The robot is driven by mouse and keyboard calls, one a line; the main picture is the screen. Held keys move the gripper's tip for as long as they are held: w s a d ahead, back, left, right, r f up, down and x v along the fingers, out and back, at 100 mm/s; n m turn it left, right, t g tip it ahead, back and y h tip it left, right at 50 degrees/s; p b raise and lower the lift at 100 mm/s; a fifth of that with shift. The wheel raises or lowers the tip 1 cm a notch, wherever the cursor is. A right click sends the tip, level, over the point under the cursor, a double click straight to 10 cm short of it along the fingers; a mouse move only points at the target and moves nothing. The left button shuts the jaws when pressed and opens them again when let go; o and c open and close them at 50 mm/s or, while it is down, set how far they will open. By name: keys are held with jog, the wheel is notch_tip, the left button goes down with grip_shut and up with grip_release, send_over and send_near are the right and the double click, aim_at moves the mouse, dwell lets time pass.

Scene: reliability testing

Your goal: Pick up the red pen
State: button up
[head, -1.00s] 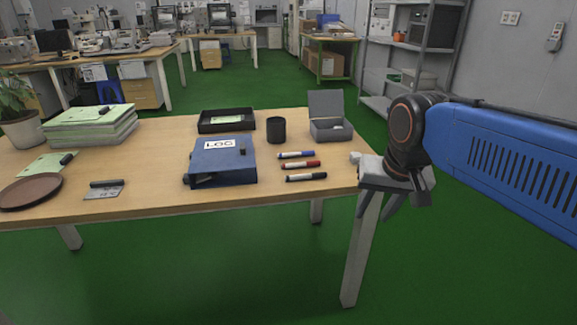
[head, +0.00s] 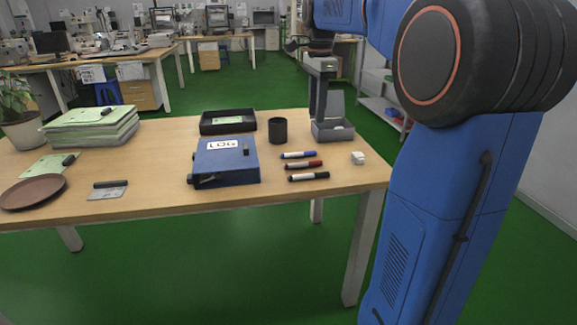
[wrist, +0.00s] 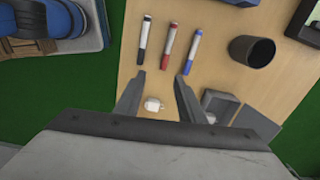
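The red pen (head: 303,165) lies on the table between a blue pen (head: 298,155) behind it and a black pen (head: 308,176) in front. In the wrist view the red pen (wrist: 168,45) lies between the black pen (wrist: 145,40) and the blue pen (wrist: 194,52), ahead of my fingertips. My gripper (wrist: 162,75) is open and empty, fingers apart. In the head view my gripper (head: 318,112) hangs above the table's back right, in front of the grey box, pointing down.
A grey open box (head: 333,131) and a black cup (head: 277,130) stand behind the pens. A black tray (head: 227,113) is at the back.

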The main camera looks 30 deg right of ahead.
jog(key=w+m, duration=0.1)
jog(key=w, duration=0.1)
send_near(303, 164)
jog(key=d+f, duration=0.1)
jog(key=f, duration=0.4)
jog(key=d+f, duration=0.1)
jog(key=f, duration=0.2)
jog(key=shift+w+d, duration=0.1)
jog(key=shift+d, duration=0.25)
jog(key=shift+r, duration=0.1)
grip_shut()
